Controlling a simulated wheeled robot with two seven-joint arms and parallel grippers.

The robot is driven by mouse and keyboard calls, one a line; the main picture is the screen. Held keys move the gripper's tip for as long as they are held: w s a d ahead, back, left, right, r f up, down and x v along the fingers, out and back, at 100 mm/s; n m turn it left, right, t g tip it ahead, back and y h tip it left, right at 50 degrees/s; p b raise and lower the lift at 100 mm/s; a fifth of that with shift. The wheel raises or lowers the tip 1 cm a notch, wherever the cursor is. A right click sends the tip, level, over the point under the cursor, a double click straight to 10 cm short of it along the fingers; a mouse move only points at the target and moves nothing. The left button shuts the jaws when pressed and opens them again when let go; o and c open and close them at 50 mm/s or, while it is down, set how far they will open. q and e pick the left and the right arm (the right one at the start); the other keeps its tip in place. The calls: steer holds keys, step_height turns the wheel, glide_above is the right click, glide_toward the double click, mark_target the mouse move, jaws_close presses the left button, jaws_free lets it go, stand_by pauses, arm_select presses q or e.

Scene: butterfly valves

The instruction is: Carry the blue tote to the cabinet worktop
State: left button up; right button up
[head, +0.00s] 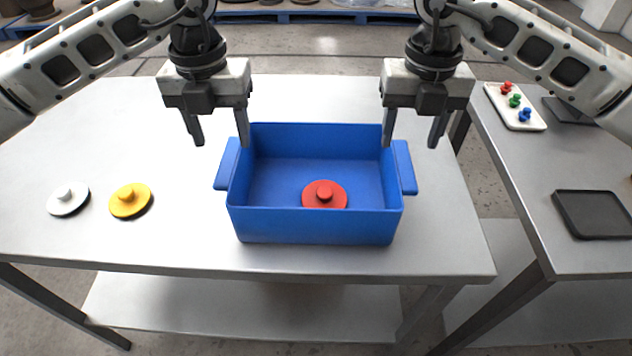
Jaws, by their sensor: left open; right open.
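The blue tote (316,226) stands upright on the grey table (60,150), with a flange handle on its left and right sides. A red disc with a knob (325,194) lies inside it, toward the front. My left gripper (222,140) is open and empty, pointing down near the tote's back left corner. My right gripper (412,140) is open and empty, pointing down near the back right corner. Each inner finger is close to the tote's rim; I cannot tell whether they touch it. A cabinet worktop cannot be identified for certain.
A white disc (67,201) and a yellow disc (130,201) lie left of the tote. A second table (545,165) at the right bears a tray of coloured knobs (532,122) and a dark tray (594,214). A gap separates the tables.

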mark_target(229, 163)
arm_select(q)
step_height(229, 163, down, 9)
steer(key=shift+r, duration=0.2)
arm_select(e)
step_height(229, 163, down, 8)
steer(key=shift+f, duration=0.25)
arm_select(q)
steer(key=shift+c, duration=0.3)
arm_select(e)
steer(key=shift+c, duration=0.3)
arm_select(q)
jaws_close()
arm_select(e)
jaws_close()
